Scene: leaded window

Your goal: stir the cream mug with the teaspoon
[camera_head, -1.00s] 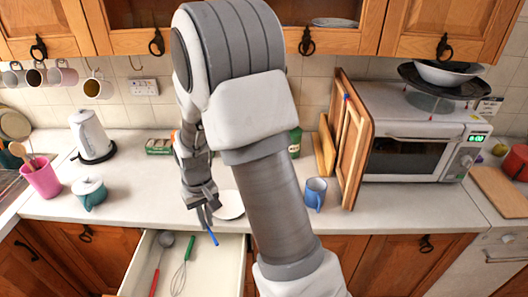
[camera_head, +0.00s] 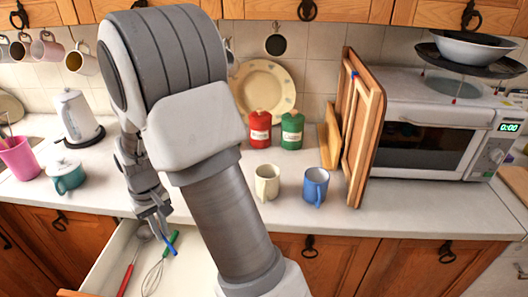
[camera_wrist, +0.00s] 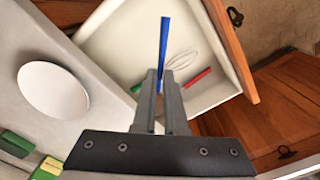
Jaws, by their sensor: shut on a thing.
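The cream mug (camera_head: 267,182) stands upright on the counter in the head view, to the right of my arm and just left of the blue mug (camera_head: 316,186). My gripper (camera_head: 157,228) is over the open drawer, left of the mug and apart from it. In the wrist view my gripper (camera_wrist: 160,78) is shut on a slim blue handle, the teaspoon (camera_wrist: 164,38). Its blue part also shows in the head view (camera_head: 169,246). No spoon bowl can be made out. The inside of the mug is hardly visible.
The open drawer (camera_head: 92,278) holds a whisk (camera_head: 153,277) and a red-handled ladle (camera_head: 127,279). A white plate (camera_wrist: 53,90) lies on the counter. Red (camera_head: 260,130) and green (camera_head: 292,130) canisters stand behind the mugs. Wooden boards (camera_head: 362,130) lean at the right.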

